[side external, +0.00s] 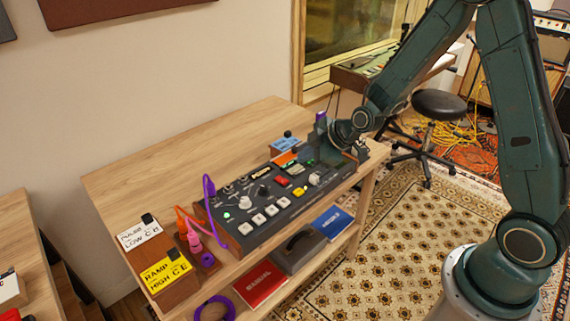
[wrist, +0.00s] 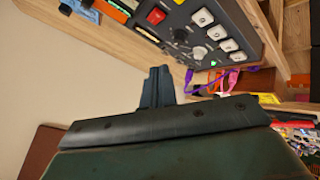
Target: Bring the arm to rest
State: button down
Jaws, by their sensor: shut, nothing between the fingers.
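My gripper (wrist: 155,87) shows in the wrist view with its fingers together and nothing between them. In the side external view my gripper is at the right end of the dark control panel (side external: 250,237), low over the table, and its fingertips are hard to make out there. The panel has white, red and yellow buttons and a lit green lamp. Its buttons also show at the top of the wrist view.
The wooden table (side external: 150,185) has a clear back half. Yellow (side external: 165,272) and white (side external: 138,233) labelled boxes stand at its left end, beside purple and pink cables (side external: 210,215). A shelf below holds a red manual (side external: 260,284) and a blue book (side external: 331,222). A stool (side external: 438,104) stands behind.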

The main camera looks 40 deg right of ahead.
jog(key=s+a+r+m+g+h, duration=0.15)
jog(key=s+r+m, duration=0.25)
jog(key=s+r, duration=0.95)
jog(key=s+r+m, duration=0.3)
jog(key=s, duration=0.5)
jog(key=s+r+m+g, duration=0.1)
jog(key=s+r+m, duration=0.2)
jog(key=s, duration=0.5)
jog(key=shift+r+m, duration=0.2)
jog(key=shift+m, duration=0.1)
